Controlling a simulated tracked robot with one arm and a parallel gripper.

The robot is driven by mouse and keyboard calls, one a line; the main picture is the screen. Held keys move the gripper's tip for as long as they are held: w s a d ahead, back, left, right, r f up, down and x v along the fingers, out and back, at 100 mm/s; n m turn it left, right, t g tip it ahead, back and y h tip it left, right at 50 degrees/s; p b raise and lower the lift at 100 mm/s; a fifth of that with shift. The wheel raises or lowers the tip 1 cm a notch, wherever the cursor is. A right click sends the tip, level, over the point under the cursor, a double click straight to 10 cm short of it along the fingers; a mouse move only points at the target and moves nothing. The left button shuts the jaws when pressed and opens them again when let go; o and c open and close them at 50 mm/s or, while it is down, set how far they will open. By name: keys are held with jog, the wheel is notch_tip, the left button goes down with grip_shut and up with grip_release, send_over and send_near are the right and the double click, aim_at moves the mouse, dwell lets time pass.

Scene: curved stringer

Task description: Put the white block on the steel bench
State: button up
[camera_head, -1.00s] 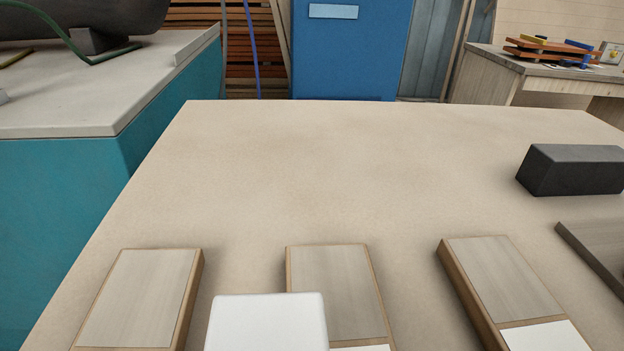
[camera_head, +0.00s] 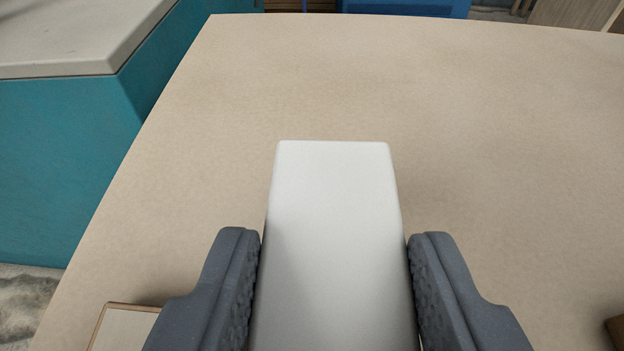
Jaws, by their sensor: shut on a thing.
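The white block (camera_head: 333,215) is in the lower middle of the view, its long face pointing away from me. My gripper (camera_head: 333,245) is shut on it, with one dark grey finger against each side. The block is over the tan tabletop (camera_head: 480,130); I cannot tell whether its underside touches the top. A teal-sided bench with a pale grey top (camera_head: 75,35) stands at the upper left. I cannot tell whether it is the steel bench.
A wood-edged panel (camera_head: 122,330) lies at the lower left of the tabletop, partly cut off. A brown corner (camera_head: 615,332) shows at the lower right. The tabletop beyond the block is clear. A gap with floor (camera_head: 25,300) shows at the left.

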aim_at(324, 284)
jog(key=shift+w+a, duration=0.1)
jog(key=shift+w, duration=1)
notch_tip(324, 284, down, 4)
jog(key=shift+r+b, duration=0.15)
jog(key=shift+b, duration=0.45)
jog(key=shift+r, duration=0.1)
jog(key=o, duration=1.1)
